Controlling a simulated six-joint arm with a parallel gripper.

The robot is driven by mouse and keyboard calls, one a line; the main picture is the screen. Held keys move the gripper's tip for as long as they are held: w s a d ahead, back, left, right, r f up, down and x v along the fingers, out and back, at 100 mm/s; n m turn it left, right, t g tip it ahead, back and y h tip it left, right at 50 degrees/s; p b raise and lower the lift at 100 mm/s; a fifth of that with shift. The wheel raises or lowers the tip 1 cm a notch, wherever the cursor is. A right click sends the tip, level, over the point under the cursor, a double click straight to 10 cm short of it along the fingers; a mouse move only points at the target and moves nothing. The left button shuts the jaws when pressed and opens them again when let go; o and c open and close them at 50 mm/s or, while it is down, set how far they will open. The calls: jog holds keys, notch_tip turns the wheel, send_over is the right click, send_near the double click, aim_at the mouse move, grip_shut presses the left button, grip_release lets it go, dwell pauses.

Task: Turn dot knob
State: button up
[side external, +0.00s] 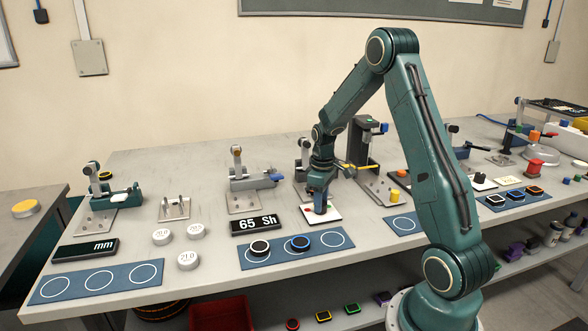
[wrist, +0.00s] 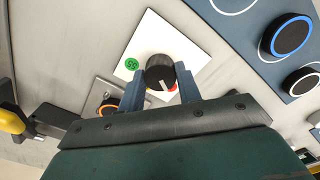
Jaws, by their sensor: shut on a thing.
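The dot knob (wrist: 160,72) is round and black with a white pointer line, mounted on a white plate (wrist: 165,28). The pointer line points toward the gripper side, near a red dot (wrist: 174,87) partly hidden by a finger. A green dot with a marking on it (wrist: 132,64) lies left of the knob. My gripper (wrist: 160,86) is shut on the knob, one blue finger on each side. In the side external view my gripper (side external: 319,203) points down onto the white plate (side external: 333,215) and mostly hides the knob.
A "65 Sh" display (side external: 256,224) and a blue mat (side external: 262,262) with two round pucks stand left and in front.

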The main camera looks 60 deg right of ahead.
jog(key=shift+m, duration=0.3)
jog(key=m, duration=1.1)
jog(key=shift+w, duration=0.1)
dwell(0.4)
jog(key=o, duration=1)
jog(key=shift+r, duration=0.15)
notch_tip(320, 180, up, 14)
jog(key=shift+f, duration=0.2)
